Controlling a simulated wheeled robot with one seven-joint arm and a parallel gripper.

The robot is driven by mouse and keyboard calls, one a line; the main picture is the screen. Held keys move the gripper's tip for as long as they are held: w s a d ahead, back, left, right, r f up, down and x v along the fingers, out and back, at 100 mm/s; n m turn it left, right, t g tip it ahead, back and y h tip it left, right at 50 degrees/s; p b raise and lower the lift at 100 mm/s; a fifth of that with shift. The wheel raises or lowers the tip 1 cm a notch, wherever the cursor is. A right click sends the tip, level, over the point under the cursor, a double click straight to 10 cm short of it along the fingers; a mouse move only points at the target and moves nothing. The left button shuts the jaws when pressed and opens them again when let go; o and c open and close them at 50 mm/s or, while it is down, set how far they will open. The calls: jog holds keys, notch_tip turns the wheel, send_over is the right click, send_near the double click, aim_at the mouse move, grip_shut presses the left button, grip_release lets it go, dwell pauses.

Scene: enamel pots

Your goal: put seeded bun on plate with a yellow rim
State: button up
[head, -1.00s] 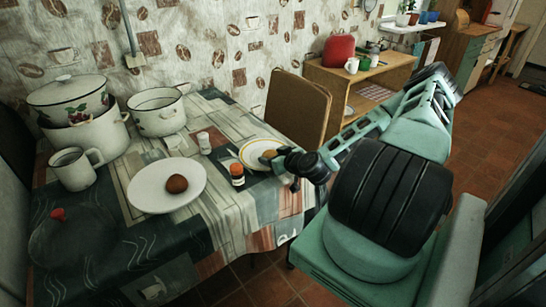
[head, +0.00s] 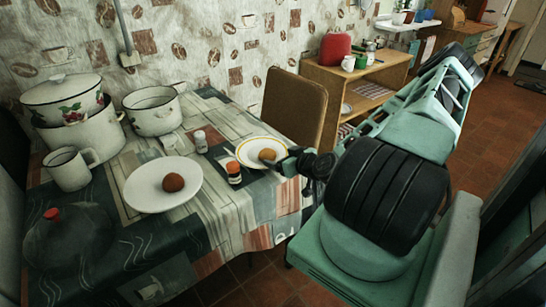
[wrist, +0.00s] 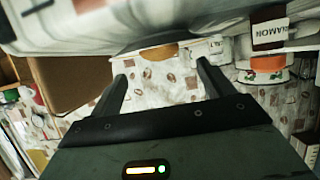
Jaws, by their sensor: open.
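The plate with a yellow rim (head: 243,146) lies on the table near its right edge. A small tan-brown bun (head: 267,154) sits on its right part. This bun also shows in the wrist view (wrist: 159,52), beyond and between the fingertips. A darker reddish-brown round bun (head: 173,182) sits on a plain white plate (head: 140,187) further left. I cannot make out seeds on either one. My gripper (head: 284,160) is just right of the yellow-rimmed plate, at about table height. In the wrist view my gripper (wrist: 163,70) is open, with nothing between its fingers.
A spice jar with an orange band (head: 233,173) and a white shaker (head: 201,141) stand between the plates. Pots (head: 153,110) and a mug (head: 69,168) stand at the back left. A dark lid with a red knob (head: 65,235) is front left. A chair (head: 294,105) stands behind the table.

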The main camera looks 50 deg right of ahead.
jog(key=shift+p+v, duration=1.55)
jog(key=shift+v, duration=1)
